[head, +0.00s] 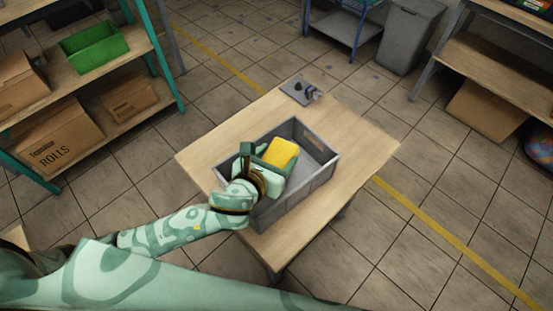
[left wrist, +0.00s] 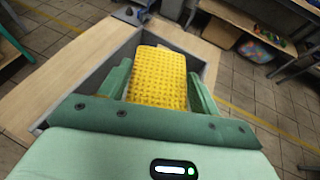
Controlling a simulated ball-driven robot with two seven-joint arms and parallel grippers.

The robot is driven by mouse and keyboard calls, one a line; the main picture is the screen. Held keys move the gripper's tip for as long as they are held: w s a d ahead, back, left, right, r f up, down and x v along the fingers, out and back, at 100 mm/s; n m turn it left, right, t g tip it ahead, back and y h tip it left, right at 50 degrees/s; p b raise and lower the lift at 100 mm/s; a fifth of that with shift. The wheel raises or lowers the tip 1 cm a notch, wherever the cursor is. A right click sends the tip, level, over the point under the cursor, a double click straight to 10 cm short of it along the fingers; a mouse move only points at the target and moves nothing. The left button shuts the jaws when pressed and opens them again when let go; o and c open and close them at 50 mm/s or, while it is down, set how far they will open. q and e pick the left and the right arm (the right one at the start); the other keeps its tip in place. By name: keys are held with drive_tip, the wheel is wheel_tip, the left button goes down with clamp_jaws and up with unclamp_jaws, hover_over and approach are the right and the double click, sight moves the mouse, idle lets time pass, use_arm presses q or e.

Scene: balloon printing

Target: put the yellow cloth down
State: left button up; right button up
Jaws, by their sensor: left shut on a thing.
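The yellow cloth (head: 281,153) is a folded, thick pad, held over the grey crate (head: 322,177) on the wooden table. In the left wrist view the cloth (left wrist: 158,76) shows a woven texture and sits between the two green fingers. My left gripper (head: 276,157) is shut on the cloth, within the outline of the crate's opening. I cannot tell whether the cloth touches the crate's floor. The crate's grey wall also shows in the left wrist view (left wrist: 107,66). My right gripper is not in view.
The wooden table (head: 365,143) has bare room around the crate. A small grey plate with dark items (head: 299,91) lies at its far corner. A shelf with a green bin (head: 92,47) and cardboard boxes (head: 56,138) stands left. A grey waste bin (head: 408,36) stands at the back.

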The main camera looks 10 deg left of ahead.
sight(277, 148)
use_arm(q)
drive_tip(key=w+f+b, duration=0.2)
drive_tip(key=f, duration=0.1)
drive_tip(key=w+a+f+b, duration=0.1)
drive_tip(key=w+f+b, duration=0.1)
drive_tip(key=w+f, duration=0.1)
drive_tip(key=w+f+b, duration=0.2)
drive_tip(key=f, duration=0.2)
drive_tip(key=shift+w+a+f, duration=0.15)
drive_tip(key=shift+w+f, duration=0.15)
drive_tip(key=shift+f, duration=0.1)
drive_tip(key=shift+r, duration=0.25)
